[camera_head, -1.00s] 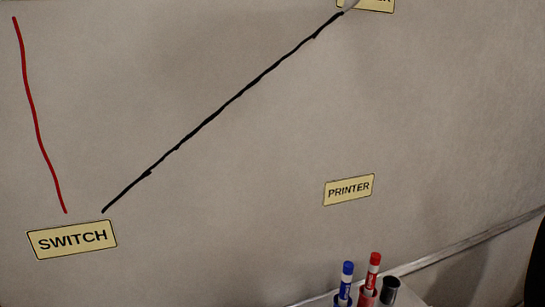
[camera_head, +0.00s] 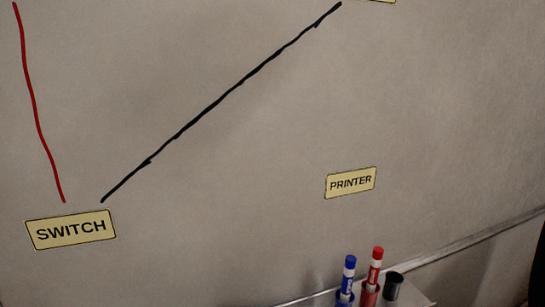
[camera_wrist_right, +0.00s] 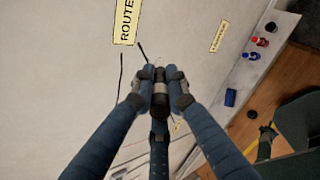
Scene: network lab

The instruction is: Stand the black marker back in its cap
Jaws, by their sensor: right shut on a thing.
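The black marker (camera_wrist_right: 159,98) shows in the right wrist view, held between the fingers of my right gripper (camera_wrist_right: 160,88). The gripper is shut on it, in front of the whiteboard, and the fingers hide part of it. The black cap (camera_head: 393,286) stands open end up at the right of the holder in the head view, with no marker in it. It also shows at the upper right of the right wrist view (camera_wrist_right: 271,27), well apart from the gripper. My left gripper is in neither view.
A blue marker (camera_head: 348,272) and a red marker (camera_head: 375,262) stand upright beside the black cap. The whiteboard (camera_head: 230,190) bears a red line, a black line, and SWITCH and PRINTER labels. A blue block (camera_wrist_right: 230,97) lies on the ledge in the right wrist view.

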